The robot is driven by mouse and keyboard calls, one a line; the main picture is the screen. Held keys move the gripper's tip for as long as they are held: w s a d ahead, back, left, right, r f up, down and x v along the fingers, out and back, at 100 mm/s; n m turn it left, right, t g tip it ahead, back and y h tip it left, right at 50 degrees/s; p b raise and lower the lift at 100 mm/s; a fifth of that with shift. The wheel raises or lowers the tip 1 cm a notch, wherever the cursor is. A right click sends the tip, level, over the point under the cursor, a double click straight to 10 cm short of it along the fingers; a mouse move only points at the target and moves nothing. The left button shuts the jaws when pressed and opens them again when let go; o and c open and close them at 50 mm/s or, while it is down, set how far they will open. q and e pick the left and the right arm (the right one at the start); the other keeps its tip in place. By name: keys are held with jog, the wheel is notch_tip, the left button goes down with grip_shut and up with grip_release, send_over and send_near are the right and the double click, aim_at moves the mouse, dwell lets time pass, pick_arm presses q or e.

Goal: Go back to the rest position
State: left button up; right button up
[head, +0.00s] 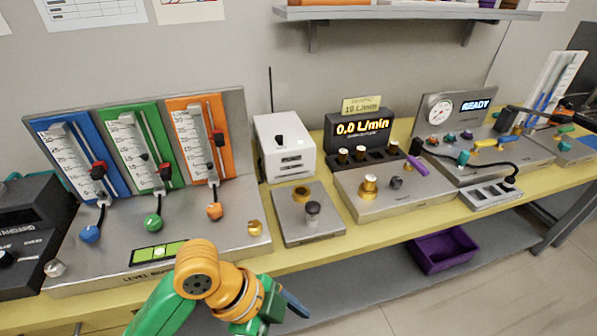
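My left arm, green and orange, comes in at the bottom of the head view, left of centre. Its wrist is bent to the right, and my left gripper (292,304) is low in front of the yellow bench's front edge. Only a dark blue end part of the gripper shows past the wrist. I cannot tell whether its fingers are open or shut, and I see nothing held. My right gripper is not in view.
The yellow bench (286,258) carries a panel with blue, green and orange flow meters (203,140), a white box (286,148), a display reading 0.0 L/min (362,127) and a gauge panel (452,110). A purple bin (443,250) sits on the lower shelf. Floor at bottom right is clear.

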pick_arm(q)
jog(key=s+a+f+n+t+y, duration=0.2)
jog(key=s+a+f+n+y, duration=0.1)
jog(key=a+f+n, duration=0.5)
jog(key=s+a+f+n+t+y, duration=0.25)
jog(key=a+f+n, duration=0.45)
jog(key=n, duration=0.4)
notch_tip(320, 180, down, 15)
jog(key=s+a+g, duration=0.1)
jog(key=s+g, duration=0.1)
jog(key=s+a+f+y, duration=0.1)
jog(key=s+a+f, duration=0.1)
jog(key=s+f, duration=0.7)
jog(key=s+g, duration=0.1)
jog(key=s, duration=0.2)
jog(key=shift+f+m, duration=0.15)
jog(key=shift+m, duration=0.25)
jog(key=shift+w, duration=0.1)
